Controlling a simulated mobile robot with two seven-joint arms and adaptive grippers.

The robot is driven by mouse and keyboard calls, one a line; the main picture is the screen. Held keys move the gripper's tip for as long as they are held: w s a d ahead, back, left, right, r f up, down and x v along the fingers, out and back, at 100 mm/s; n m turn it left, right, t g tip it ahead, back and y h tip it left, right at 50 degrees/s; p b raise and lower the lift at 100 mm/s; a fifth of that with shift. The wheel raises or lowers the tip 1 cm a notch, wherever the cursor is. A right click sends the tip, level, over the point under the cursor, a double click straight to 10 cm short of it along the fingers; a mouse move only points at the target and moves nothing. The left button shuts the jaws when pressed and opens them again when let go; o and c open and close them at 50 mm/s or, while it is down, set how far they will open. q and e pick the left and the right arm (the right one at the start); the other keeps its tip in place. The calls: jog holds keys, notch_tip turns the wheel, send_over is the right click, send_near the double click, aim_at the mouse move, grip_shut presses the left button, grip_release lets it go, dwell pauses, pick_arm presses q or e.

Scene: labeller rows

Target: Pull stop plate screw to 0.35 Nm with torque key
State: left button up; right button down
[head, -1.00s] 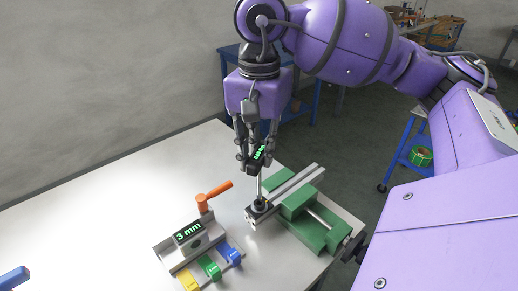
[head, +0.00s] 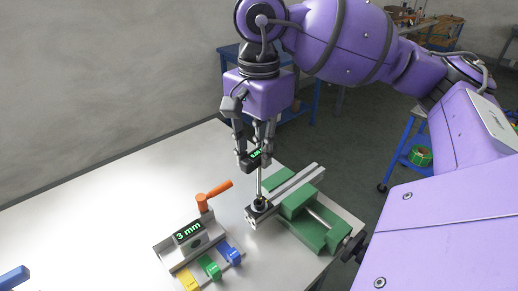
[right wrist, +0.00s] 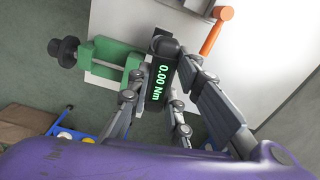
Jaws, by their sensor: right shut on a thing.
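The torque key (head: 255,156) is upright, with a black head and a thin metal shaft. My right gripper (head: 256,155) is shut on its head from above. In the right wrist view its green display (right wrist: 161,82) reads 0.00 Nm. The shaft runs down to the dark round screw spot on the stop plate (head: 251,216), at the near end of a metal bar. The screw itself is hidden under the tip, so I cannot tell how it is seated. The bar lies in a green vise (head: 314,232). My left gripper is not in view.
A grey holder (head: 184,246) with a "3 mm" display stands left of the vise, with an orange-handled tool (head: 203,203) behind it and yellow, green and blue tabs in front. A blue object (head: 14,278) lies at the left edge.

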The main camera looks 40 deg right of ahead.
jog(key=n, duration=0.6)
jog(key=shift+f+m, duration=0.35)
jog(key=shift+m, duration=0.55)
jog(key=shift+f, duration=0.85)
dwell(0.6)
jog(key=m, duration=0.3)
jog(key=shift+m, duration=0.3)
